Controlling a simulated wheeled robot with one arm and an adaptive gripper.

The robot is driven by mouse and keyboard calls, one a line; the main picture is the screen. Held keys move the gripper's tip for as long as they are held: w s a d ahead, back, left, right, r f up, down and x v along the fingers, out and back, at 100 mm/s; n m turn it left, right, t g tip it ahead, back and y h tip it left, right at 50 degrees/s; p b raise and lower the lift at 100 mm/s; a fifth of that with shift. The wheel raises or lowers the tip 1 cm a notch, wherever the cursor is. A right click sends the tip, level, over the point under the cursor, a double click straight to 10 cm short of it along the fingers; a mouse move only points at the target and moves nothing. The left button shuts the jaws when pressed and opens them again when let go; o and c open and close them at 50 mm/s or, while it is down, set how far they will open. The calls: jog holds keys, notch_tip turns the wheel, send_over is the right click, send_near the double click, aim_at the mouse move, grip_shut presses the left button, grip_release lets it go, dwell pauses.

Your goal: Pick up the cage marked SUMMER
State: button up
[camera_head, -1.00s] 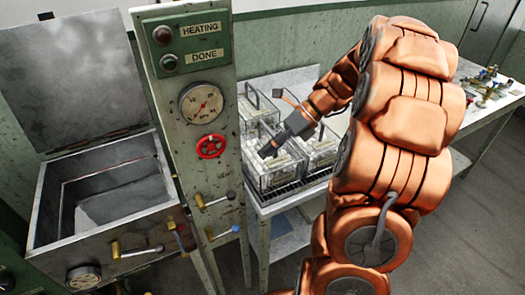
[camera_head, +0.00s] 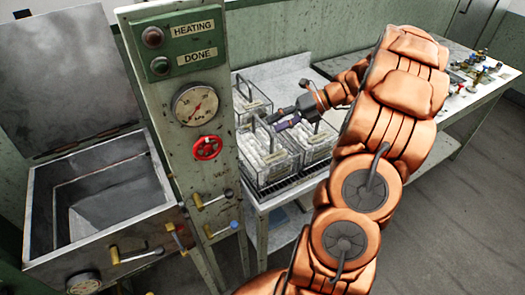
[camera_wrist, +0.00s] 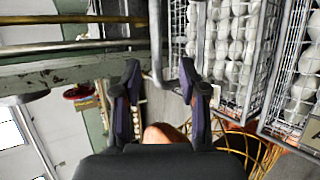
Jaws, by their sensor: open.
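Several wire cages filled with white cocoons stand together on the side table. The front-left cage (camera_head: 264,177) and the front-right cage (camera_head: 318,158) are clearest; a back cage (camera_head: 252,108) is partly hidden. They have upright dark handles and small tags, whose words I cannot read, so I cannot tell which one is SUMMER. My gripper (camera_head: 284,123) is just above the front cages, near the front-left cage's handle. In the wrist view, my gripper (camera_wrist: 158,84) has its two purple-padded fingers apart. A grey handle bar (camera_wrist: 156,42) shows between and beyond them, with cocoon-filled cages (camera_wrist: 225,45) to the right.
A steel basin (camera_head: 40,215) with its lid raised stands at left. A long bench (camera_head: 425,95) with small brass parts is at right. Open floor lies at lower right.

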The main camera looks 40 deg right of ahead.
aim_at(266, 128)
jog(key=x, duration=0.1)
jog(key=p+x, duration=0.1)
jog(key=x, duration=0.1)
jog(key=shift+w+a+r, duration=0.1)
jog(key=shift+w+a, duration=0.15)
jog(key=shift+a, duration=0.05)
jog(key=shift+w+a+f, duration=0.15)
jog(key=shift+a+f, duration=0.15)
jog(key=shift+c, duration=0.3)
grip_shut()
